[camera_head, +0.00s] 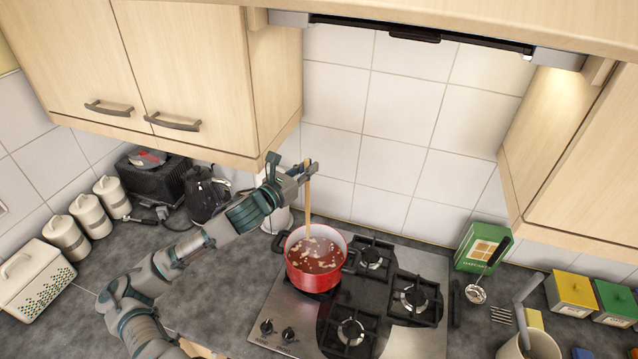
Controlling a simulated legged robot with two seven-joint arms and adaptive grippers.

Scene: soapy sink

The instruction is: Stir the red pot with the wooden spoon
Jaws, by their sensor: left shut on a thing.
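My left gripper (308,170) is shut on the upper handle of the wooden spoon, above the pot. The spoon's bowl is hidden, apparently under the liquid. My right gripper is not in view.
The steel hob (268,304) has other burners (414,299) bare. A kettle (206,193) and white canisters (68,237) stand at the left. A green box (478,248), a ladle (476,293) and a utensil pot (541,346) are at the right. Wall cabinets (190,75) hang close above my arm.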

